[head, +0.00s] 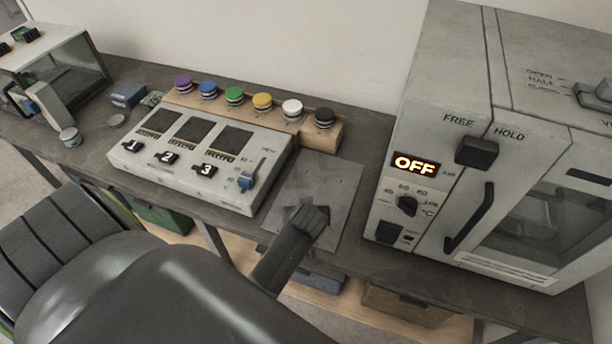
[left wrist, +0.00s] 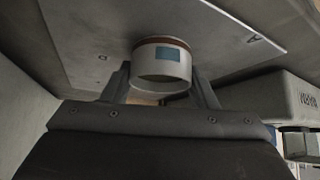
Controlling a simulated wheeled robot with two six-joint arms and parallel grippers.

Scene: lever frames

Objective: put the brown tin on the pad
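The pad, a flat grey plate (head: 345,190), lies on the bench between the control box and the oven. It also shows in the left wrist view (left wrist: 225,45). My left gripper (head: 312,217) is low over the pad's front part. In the left wrist view, the tin (left wrist: 160,67) is a pale cylinder with a brown band at its far end and a blue label. It sits between the fingers of my left gripper (left wrist: 161,85), which appear closed on its sides. Its brown end faces the pad; I cannot tell whether it touches. The head view hides the tin behind the gripper. My right gripper is not in view.
A control box (head: 196,165) numbered 1 to 3 stands left of the pad. Behind it, a wooden rack (head: 335,133) carries several coloured round pieces. An oven (head: 440,115) showing OFF stands to the right.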

